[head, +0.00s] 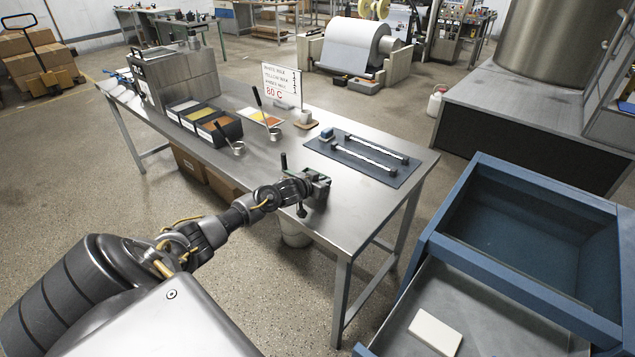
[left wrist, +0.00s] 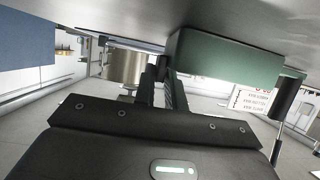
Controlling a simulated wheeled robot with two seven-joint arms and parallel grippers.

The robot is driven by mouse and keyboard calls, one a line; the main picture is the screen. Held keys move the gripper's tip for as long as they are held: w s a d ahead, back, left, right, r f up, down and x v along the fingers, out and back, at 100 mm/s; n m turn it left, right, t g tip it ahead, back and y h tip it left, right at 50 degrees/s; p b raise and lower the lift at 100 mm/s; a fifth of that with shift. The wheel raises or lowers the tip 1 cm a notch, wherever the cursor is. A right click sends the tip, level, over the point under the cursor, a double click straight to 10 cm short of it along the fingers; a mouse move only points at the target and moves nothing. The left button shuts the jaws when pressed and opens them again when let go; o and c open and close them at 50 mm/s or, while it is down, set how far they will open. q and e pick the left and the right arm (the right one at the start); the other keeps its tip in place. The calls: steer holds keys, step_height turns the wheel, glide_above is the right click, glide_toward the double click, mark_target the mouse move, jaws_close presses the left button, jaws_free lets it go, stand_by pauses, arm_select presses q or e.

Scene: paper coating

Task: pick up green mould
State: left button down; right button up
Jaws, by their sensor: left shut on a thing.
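The green mould (left wrist: 225,58) is a pale green block with a dark handle, large in the left wrist view. It lies close to the grey table surface; I cannot tell whether it touches it. My left gripper (left wrist: 163,80) is shut on the mould at one end. In the head view my left gripper (head: 308,188) is at the table's near edge, and the mould shows there only small and dark, partly covered by the gripper. My right gripper is not in view.
The steel table (head: 250,170) carries a dark mat with two rods (head: 365,160), wax trays (head: 205,120), small ladles (head: 238,148) and an 80 C sign (head: 283,84). A blue drawer cabinet (head: 480,240) with a cream block (head: 435,331) stands at right.

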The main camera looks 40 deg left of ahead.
arm_select(q)
steer(key=shift+r, duration=0.55)
steer(key=s+d+r, duration=0.8)
steer(key=s+r, duration=0.3)
steer(key=r, duration=0.1)
steer(key=shift+s+b, duration=0.3)
steer(key=shift+b, duration=0.05)
